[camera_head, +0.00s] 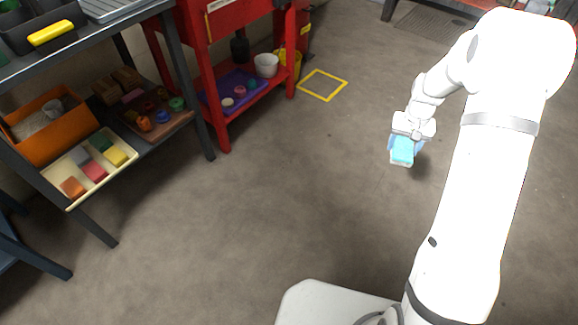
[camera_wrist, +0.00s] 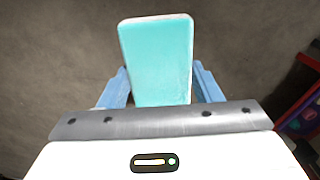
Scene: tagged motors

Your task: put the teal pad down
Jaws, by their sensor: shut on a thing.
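The teal pad (camera_head: 402,151) is a small block with a teal face and a pale edge. In the wrist view the teal pad (camera_wrist: 158,60) stands out beyond the fingers, its teal face toward the camera. My gripper (camera_head: 405,146) is shut on it, with a blue finger on each side; the fingers of my gripper (camera_wrist: 163,85) are partly hidden behind the pad. The pad is held in the air over the open floor, apart from any surface.
A dark shelf unit at left holds a cream tray (camera_head: 127,167) of coloured pads and an orange bin (camera_head: 88,127). A red stand (camera_head: 222,139) has a purple tray (camera_head: 212,105) on its lower shelf. A yellow square (camera_head: 345,84) marks the floor. The middle floor is clear.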

